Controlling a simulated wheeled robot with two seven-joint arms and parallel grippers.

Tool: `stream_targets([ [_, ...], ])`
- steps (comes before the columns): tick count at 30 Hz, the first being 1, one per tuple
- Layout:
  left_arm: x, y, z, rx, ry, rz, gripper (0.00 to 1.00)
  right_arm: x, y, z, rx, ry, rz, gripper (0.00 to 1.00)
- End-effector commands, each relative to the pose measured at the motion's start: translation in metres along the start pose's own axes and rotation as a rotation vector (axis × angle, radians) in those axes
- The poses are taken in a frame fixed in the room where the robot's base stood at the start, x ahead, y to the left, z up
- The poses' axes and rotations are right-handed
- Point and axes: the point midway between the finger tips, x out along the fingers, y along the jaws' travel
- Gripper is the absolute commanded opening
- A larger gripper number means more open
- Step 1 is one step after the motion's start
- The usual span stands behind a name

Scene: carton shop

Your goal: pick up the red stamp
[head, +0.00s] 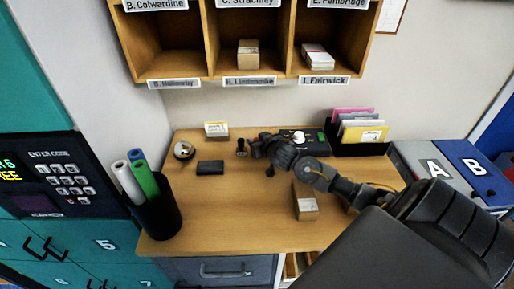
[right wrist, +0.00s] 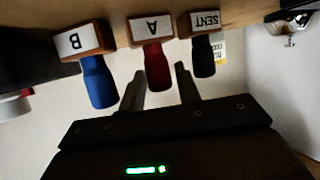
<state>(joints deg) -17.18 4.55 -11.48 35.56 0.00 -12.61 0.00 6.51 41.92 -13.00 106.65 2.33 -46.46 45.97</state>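The red stamp (right wrist: 155,66) has a red handle and a wooden block marked A. It shows in the right wrist view between a blue stamp (right wrist: 98,80) marked B and a black stamp (right wrist: 205,55) marked SENT. My right gripper (right wrist: 160,80) is open, with one finger on each side of the red handle and gaps visible; I see no firm contact. In the head view my right gripper (head: 257,147) is low over the back of the desk and hides the red stamp. My left gripper is in neither view.
A dark pad (head: 210,168), a card holder (head: 216,130) and a bell (head: 183,150) stand left of the gripper. A small carton (head: 305,207) sits near my right arm. A black cup (head: 160,215) holds rolled tubes. The desk's front left (head: 230,220) is clear.

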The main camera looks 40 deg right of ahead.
Motion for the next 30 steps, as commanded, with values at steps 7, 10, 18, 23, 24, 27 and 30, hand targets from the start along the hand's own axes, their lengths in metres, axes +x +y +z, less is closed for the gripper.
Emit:
stream_targets([
  [7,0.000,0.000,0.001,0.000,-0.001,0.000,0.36,0.000,0.000,0.000,0.000,0.000,0.000,0.08],
  [10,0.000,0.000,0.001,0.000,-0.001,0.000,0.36,0.000,0.000,0.000,0.000,0.000,0.000,0.00],
  [18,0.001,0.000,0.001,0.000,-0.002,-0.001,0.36,-0.001,0.000,-0.003,0.000,0.000,0.000,0.00],
  [23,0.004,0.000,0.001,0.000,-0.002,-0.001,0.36,-0.006,0.000,-0.015,0.001,0.004,0.000,0.00],
  [24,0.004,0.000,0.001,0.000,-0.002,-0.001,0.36,-0.008,0.000,-0.021,0.000,0.004,-0.002,0.00],
  [27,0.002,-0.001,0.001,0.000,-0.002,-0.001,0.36,-0.022,0.000,-0.035,-0.001,0.003,-0.002,0.00],
  [30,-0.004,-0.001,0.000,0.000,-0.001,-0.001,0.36,-0.046,0.001,-0.049,-0.003,0.003,-0.002,0.00],
])
